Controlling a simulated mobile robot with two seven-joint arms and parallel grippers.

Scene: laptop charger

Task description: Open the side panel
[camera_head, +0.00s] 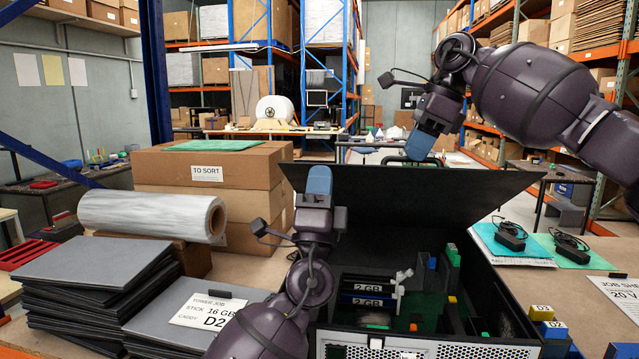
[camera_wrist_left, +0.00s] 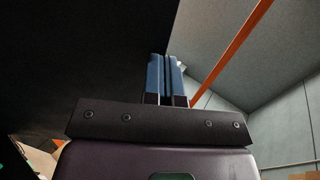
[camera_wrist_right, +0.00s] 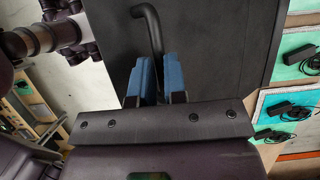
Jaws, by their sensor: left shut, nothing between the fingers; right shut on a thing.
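The side panel (camera_head: 420,195) is a large black sheet, tilted up over the back of the black computer case (camera_head: 415,345). The case lies open, with its green board and modules labelled "2 GB" (camera_head: 367,295) showing. My right gripper (camera_head: 413,158) is at the panel's top edge, shut on its black handle (camera_head: 437,163); the handle (camera_wrist_right: 149,25) rises between the blue fingers in the right wrist view. My left gripper (camera_head: 319,180) is shut and empty, pointing up at the panel's left edge. In the left wrist view its blue fingers (camera_wrist_left: 166,78) are together beside the dark panel.
Brown boxes marked "TO SORT" (camera_head: 208,172) and a plastic-wrapped roll (camera_head: 150,215) stand at the left. Dark grey panels (camera_head: 90,265) are stacked in front.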

